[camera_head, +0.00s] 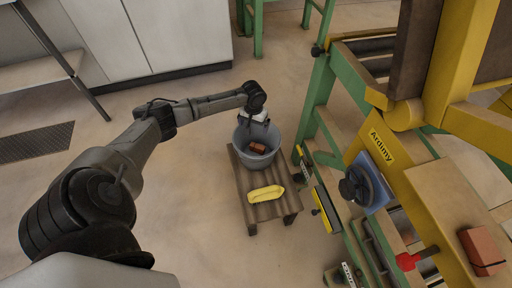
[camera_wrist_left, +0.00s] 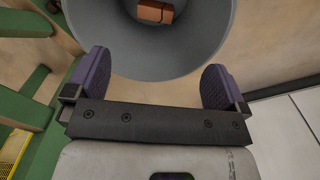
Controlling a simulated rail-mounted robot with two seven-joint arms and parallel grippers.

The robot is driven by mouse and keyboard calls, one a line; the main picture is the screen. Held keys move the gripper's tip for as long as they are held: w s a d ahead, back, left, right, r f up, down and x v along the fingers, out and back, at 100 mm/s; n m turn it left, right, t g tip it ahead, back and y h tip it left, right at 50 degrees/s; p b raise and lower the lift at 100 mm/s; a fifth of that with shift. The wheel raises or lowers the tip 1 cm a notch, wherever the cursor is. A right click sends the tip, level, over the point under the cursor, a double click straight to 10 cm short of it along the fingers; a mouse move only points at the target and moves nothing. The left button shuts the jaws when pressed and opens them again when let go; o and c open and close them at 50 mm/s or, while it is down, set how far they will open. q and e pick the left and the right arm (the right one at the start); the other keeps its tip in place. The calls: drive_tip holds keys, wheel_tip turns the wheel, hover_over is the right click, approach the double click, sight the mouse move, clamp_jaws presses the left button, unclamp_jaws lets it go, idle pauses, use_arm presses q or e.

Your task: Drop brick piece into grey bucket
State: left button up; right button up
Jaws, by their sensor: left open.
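A grey bucket (camera_head: 245,155) stands on a low wooden table. A reddish-brown brick piece (camera_head: 258,147) lies inside it. In the left wrist view the bucket (camera_wrist_left: 205,45) opens at the top, with the brick piece (camera_wrist_left: 155,11) at its bottom, cut by the frame edge. My left gripper (camera_head: 257,117) is at the bucket's far rim in the head view. In the left wrist view its two purple-padded fingers (camera_wrist_left: 155,62) are wide apart with nothing between them, close to the bucket's rim. Whether they touch the rim cannot be told. My right gripper is not in view.
The wooden table (camera_head: 244,193) also carries a yellow item (camera_head: 265,194) in front of the bucket. A green and yellow machine (camera_head: 330,100) stands close on the right, with another brick (camera_head: 483,250) on it. White cabinets (camera_head: 180,35) stand behind. Floor left of the table is clear.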

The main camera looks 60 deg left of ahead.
use_arm(q)
wheel_tip(320, 180, up, 14)
drive_tip(key=p, duration=0.7)
drive_tip(key=shift+f, duration=0.2)
